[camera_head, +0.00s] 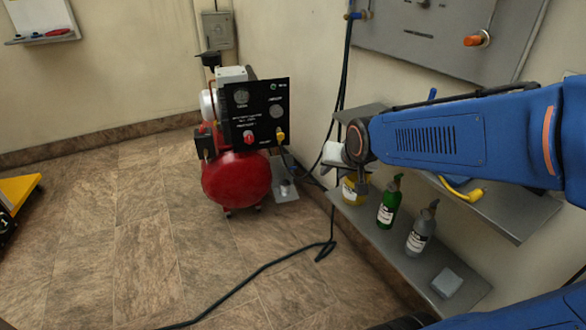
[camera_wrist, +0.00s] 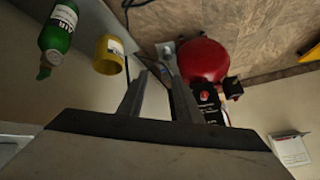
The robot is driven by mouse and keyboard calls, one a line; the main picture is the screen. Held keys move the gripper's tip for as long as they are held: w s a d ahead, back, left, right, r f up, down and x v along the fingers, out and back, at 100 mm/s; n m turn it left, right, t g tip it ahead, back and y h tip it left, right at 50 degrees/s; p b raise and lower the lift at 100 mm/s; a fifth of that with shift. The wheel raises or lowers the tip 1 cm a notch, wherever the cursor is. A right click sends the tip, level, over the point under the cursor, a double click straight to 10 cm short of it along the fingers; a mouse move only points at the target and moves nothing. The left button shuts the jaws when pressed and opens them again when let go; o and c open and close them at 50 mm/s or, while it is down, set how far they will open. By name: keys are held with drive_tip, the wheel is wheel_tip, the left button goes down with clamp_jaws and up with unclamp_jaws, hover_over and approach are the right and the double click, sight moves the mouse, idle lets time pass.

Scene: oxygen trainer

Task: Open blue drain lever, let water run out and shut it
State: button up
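The red compressor tank (camera_head: 237,180) stands on the floor at the middle of the head view, with a black gauge panel (camera_head: 258,112) on it. In the wrist view the tank (camera_wrist: 203,62) shows upside down, beyond the fingers. I cannot make out a blue drain lever on it in either view. A small cup-like item (camera_head: 286,187) stands on a grey plate (camera_head: 285,193) beside the tank. My gripper (camera_wrist: 155,68) is open, with nothing seen between its fingers, and apart from the tank.
A grey low shelf (camera_head: 388,247) along the right wall holds a yellow container (camera_head: 349,190), a green bottle (camera_head: 389,205), a grey bottle (camera_head: 421,232) and a small block (camera_head: 446,283). A black hose (camera_head: 262,272) crosses the floor. The floor left of the compressor is clear.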

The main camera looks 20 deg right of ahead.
sight(294, 168)
drive_tip(key=w+f+m+t, duration=0.2)
drive_tip(key=w+f, duration=0.2)
drive_tip(key=w, duration=0.5)
drive_tip(key=w+d+f+m+t, duration=0.1)
drive_tip(key=w+f+m, duration=0.1)
drive_tip(key=w+f, duration=0.45)
drive_tip(key=w+f+m+t, duration=0.2)
drive_tip(key=w+f+m, duration=0.1)
drive_tip(key=w, duration=0.7)
drive_tip(key=w+d+f+m+t, duration=0.1)
drive_tip(key=w+f+m+t, duration=0.25)
drive_tip(key=f, duration=0.65)
drive_tip(key=w+f+m+t, duration=0.2)
drive_tip(key=f+m, duration=0.2)
drive_tip(key=f, duration=0.7)
drive_tip(key=shift+n, duration=0.25)
drive_tip(key=w, duration=1.7)
drive_tip(key=shift+d+r, duration=0.2)
drive_tip(key=shift+r, duration=0.05)
clamp_jaws()
